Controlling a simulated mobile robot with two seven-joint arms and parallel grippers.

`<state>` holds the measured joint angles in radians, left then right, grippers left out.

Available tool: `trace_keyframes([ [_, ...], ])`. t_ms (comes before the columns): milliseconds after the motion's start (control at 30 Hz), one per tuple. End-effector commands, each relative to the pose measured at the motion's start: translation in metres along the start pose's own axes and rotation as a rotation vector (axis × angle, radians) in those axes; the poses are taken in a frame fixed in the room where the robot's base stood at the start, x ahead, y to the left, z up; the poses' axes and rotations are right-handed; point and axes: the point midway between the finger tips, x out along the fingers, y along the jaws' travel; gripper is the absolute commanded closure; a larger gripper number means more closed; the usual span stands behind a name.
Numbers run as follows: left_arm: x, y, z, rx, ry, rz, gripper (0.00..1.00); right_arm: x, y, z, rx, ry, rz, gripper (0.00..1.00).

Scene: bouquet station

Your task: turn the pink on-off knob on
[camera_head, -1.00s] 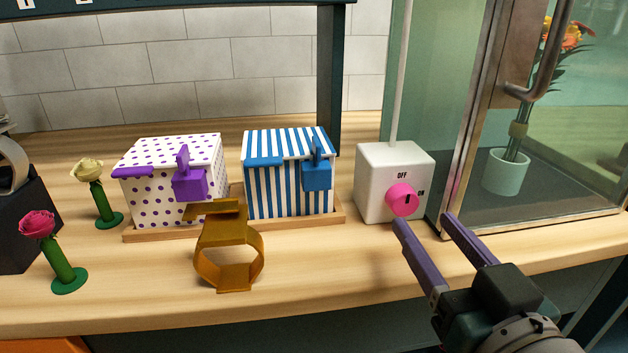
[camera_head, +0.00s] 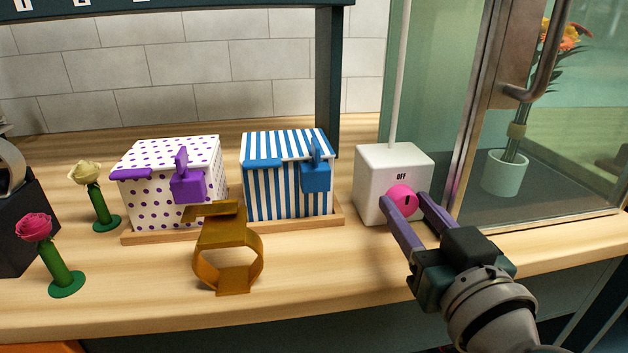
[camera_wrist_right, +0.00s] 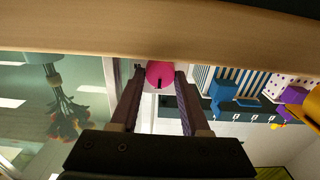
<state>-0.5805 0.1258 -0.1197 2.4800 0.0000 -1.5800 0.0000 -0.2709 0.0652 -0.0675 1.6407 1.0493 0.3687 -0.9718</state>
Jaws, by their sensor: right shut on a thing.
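The pink knob (camera_head: 402,198) sits on the front of a white box (camera_head: 372,172) marked OFF above it. Its dark mark stands about upright, in line with OFF. My right gripper (camera_head: 402,200) is at the knob, its purple fingers on either side of it and shut on it. The right wrist view shows the knob (camera_wrist_right: 160,74) between the two fingertips (camera_wrist_right: 160,76). The ON label is hidden behind a finger in the head view. My left gripper is not in view.
A glass cabinet (camera_head: 472,110) with a metal handle stands close to the right of the box. A blue-striped box (camera_head: 262,190) and a purple-dotted box (camera_head: 150,205) stand left.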

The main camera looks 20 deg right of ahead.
Motion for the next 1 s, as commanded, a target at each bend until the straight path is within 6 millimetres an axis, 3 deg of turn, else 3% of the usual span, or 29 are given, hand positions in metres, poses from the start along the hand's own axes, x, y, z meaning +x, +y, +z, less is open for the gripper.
trace_keyframes([
  [133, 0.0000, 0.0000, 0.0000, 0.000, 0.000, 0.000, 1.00, -0.0001, 0.0000, -0.0003, 0.000, 0.001, 0.000, 1.00],
  [567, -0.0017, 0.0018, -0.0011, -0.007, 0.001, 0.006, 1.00, -0.0001, 0.0001, -0.0009, 0.053, 0.001, 0.000, 1.00],
  [1000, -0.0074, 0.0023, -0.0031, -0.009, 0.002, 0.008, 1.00, 0.0000, 0.0013, -0.0010, 0.391, 0.002, 0.000, 1.00],
])
